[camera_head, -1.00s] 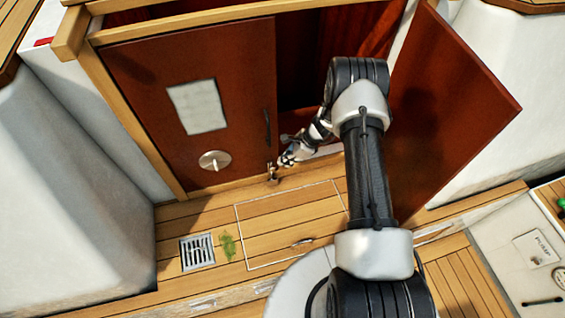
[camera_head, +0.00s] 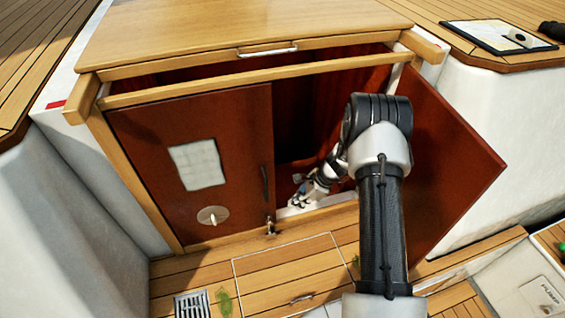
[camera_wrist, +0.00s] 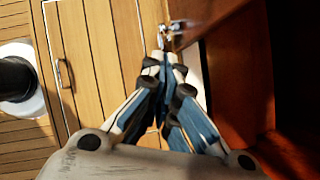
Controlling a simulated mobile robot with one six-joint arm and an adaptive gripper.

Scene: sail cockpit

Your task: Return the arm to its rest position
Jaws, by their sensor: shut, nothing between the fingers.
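My arm reaches forward over the cockpit floor toward the companionway, elbow high and bent. My gripper (camera_head: 308,193) is in front of the dark gap between the two red-brown doors, just right of the left door (camera_head: 135,150) and its dark handle (camera_head: 265,184). In the wrist view my gripper (camera_wrist: 167,62) has its fingers together with nothing between them. A small metal latch (camera_head: 270,225) sits at the left door's bottom edge, left of and below the gripper. A metal fitting (camera_wrist: 172,30) shows just beyond the fingertips in the wrist view; contact cannot be told.
The right door (camera_head: 450,165) stands swung open, close to my forearm's right. A wooden hatch top (camera_head: 230,30) is above. On the floor are a hatch panel (camera_head: 285,270), a drain grate (camera_head: 191,305) and a green scrap (camera_head: 224,301). White walls flank both sides.

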